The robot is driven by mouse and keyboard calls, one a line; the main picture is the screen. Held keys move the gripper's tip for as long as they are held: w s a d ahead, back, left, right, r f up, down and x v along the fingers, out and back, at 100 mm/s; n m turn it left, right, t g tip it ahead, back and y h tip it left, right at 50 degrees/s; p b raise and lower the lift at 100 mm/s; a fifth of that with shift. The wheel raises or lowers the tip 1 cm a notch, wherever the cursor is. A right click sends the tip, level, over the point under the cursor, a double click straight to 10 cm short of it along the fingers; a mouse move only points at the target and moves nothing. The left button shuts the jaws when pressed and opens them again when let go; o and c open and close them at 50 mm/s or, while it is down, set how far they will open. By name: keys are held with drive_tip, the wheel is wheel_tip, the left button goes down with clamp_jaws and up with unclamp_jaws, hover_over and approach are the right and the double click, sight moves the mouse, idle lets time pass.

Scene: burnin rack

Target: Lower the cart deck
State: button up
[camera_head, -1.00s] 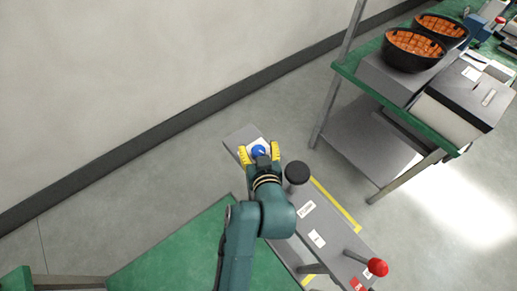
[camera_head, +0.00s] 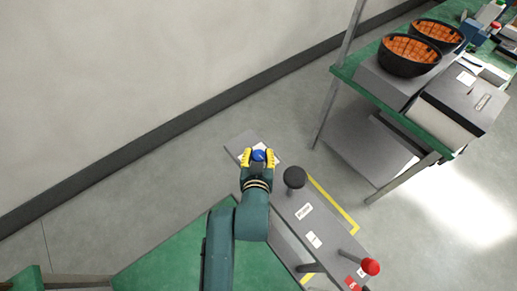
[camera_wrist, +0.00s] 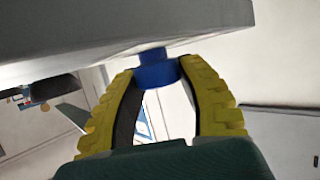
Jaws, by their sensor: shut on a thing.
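My gripper (camera_head: 258,158) has yellow fingers at the upper left end of a long grey panel (camera_head: 334,238), probably the cart's. The fingers are shut on a blue knob (camera_head: 258,155). In the wrist view, the blue knob (camera_wrist: 157,72) sits between the yellow fingers, against the edge of a grey slab (camera_wrist: 130,25) that fills the top of the picture. A black round knob (camera_head: 294,177) and a red ball knob (camera_head: 371,267) stand on posts along the panel. I cannot tell the deck's height, and my arm hides part of the panel.
A green-topped bench (camera_head: 345,72) at upper right carries black bowls (camera_head: 407,55) with orange insides and grey boxes (camera_head: 463,98). A green surface (camera_head: 165,255) lies at the lower left. Open floor lies along the wall.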

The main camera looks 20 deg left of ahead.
drive_tip(key=shift+f+m+h, duration=0.2)
drive_tip(key=shift+m+h, duration=0.3)
drive_tip(key=o, duration=1.2)
drive_tip(key=shift+r, duration=0.1)
drive_tip(key=shift+r, duration=0.1)
drive_tip(key=shift+s+d+r, duration=0.1)
drive_tip(key=shift+s+r, duration=0.05)
drive_tip(key=shift+s, duration=0.2)
drive_tip(key=v, duration=1.1)
drive_tip(key=shift+s+f, duration=0.2)
